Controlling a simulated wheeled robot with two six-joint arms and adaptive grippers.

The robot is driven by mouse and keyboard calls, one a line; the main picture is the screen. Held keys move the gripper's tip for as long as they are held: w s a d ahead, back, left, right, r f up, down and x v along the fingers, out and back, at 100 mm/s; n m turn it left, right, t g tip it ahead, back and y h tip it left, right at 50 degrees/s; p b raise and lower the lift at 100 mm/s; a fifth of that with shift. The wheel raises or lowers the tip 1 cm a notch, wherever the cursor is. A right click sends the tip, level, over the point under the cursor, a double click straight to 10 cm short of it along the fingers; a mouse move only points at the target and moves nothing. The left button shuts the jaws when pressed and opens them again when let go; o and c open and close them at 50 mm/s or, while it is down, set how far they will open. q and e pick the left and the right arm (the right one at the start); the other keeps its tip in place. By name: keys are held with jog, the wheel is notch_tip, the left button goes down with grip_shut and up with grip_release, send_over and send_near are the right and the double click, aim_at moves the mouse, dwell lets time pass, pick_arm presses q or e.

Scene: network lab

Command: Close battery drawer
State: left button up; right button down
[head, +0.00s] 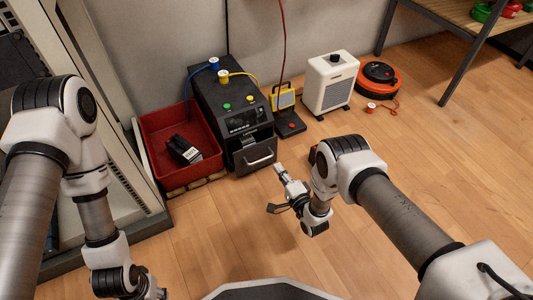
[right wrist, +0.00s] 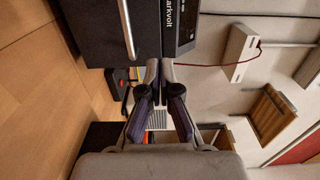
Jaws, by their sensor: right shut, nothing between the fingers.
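The black battery unit (head: 225,92) stands on the floor against the wall. Its drawer (head: 254,160) is low on the front, has a silver handle, and appears to stick out somewhat; how far is hard to tell. In the right wrist view, the unit's lettered front (right wrist: 180,25) and the silver handle bar (right wrist: 127,25) are just beyond the fingers. My right gripper (head: 281,171) is shut and empty, just right of the drawer front and apart from it. Its closed fingertips also show in the right wrist view (right wrist: 160,68). My left arm reaches the bottom left; its fingers are out of frame.
A red bin (head: 153,146) holding a black item stands directly left of the unit. A black-based device with a red button (head: 291,126), a white heater (head: 331,82) and an orange cable reel (head: 378,77) stand to the right.

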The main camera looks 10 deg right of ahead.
aim_at(261, 143)
jog(key=b+x, duration=0.2)
jog(key=x, duration=0.1)
jog(key=b+x, duration=0.2)
jog(key=x, duration=0.1)
jog(key=b+x, duration=0.1)
jog(key=x, duration=0.3)
jog(key=shift+f+b, duration=0.3)
jog(key=shift+b, duration=0.1)
jog(key=shift+w+a+r, duration=0.1)
jog(key=shift+w+a, duration=0.05)
jog(key=shift+w, duration=0.1)
pick_arm(q)
notch_tip(261, 143, down, 7)
jog(key=w, duration=0.1)
pick_arm(e)
jog(key=shift+r, duration=0.15)
pick_arm(q)
jog(key=shift+a+r, duration=0.1)
